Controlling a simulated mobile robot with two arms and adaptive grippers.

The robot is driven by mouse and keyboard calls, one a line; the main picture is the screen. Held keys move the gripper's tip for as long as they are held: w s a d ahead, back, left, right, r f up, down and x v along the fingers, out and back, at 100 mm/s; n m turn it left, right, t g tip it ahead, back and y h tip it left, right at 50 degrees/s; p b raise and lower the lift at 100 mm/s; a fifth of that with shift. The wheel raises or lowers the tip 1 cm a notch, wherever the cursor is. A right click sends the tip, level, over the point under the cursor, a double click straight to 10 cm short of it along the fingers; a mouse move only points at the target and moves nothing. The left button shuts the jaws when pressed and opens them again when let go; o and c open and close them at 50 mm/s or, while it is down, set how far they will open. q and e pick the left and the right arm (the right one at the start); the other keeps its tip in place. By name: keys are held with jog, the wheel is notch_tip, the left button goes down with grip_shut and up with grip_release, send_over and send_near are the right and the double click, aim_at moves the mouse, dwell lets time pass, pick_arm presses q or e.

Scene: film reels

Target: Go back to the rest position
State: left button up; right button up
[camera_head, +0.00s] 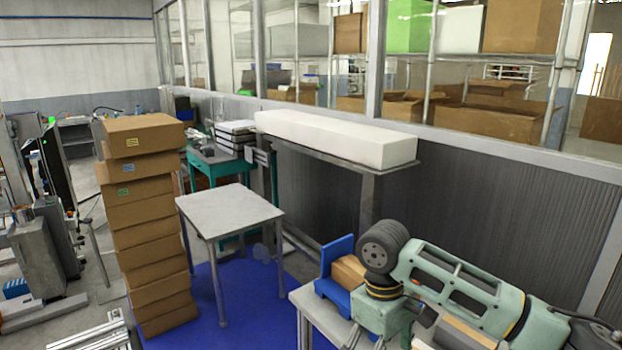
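Neither of my grippers can be made out in the head view. A pale green jointed arm (455,277) with a dark ribbed round end (383,246) reaches in at the lower right. I cannot tell whether it is part of me or a machine of the place. No gripper fingers show on it. I cannot clearly make out any film reels.
A tall stack of cardboard boxes (150,210) stands at left. A bare grey table (230,208) stands on a blue floor mat (250,300). A blue holder (338,257) with a brown block (349,271) is at lower right. A long white block (335,137) lies on a shelf behind.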

jog(key=w+a+f+m+t+y, duration=0.1)
jog(key=w+a+f+m+y, duration=0.1)
jog(key=f, duration=0.8)
jog(key=w+a+f+m+t+y, duration=0.1)
jog(key=w+a+f+y, duration=0.1)
jog(key=f, duration=0.7)
jog(key=s+d+f+m+t, duration=0.1)
jog(key=s+d+f, duration=0.1)
jog(key=f, duration=0.7)
jog(key=s+d+f+m, duration=0.1)
jog(key=s+d+f, duration=0.1)
jog(key=f, duration=0.7)
jog(key=s+d+f+m+h, duration=0.1)
jog(key=s+d+f, duration=0.2)
jog(key=s+f, duration=0.55)
jog(key=s+d+f+h, duration=0.1)
jog(key=s+d+f, duration=0.2)
jog(key=s+f, duration=0.6)
pick_arm(q)
jog(key=shift+s, duration=0.75)
pick_arm(e)
jog(key=s+d+f, duration=0.2)
jog(key=s, duration=1.1)
jog(key=s+d+f, duration=0.1)
jog(key=s+f, duration=0.2)
jog(key=s, duration=1.1)
jog(key=shift+s+d+f+n+g+h, duration=0.25)
jog(key=shift+d+f+n+g+h, duration=0.05)
jog(key=shift+d+f+n+h, duration=0.1)
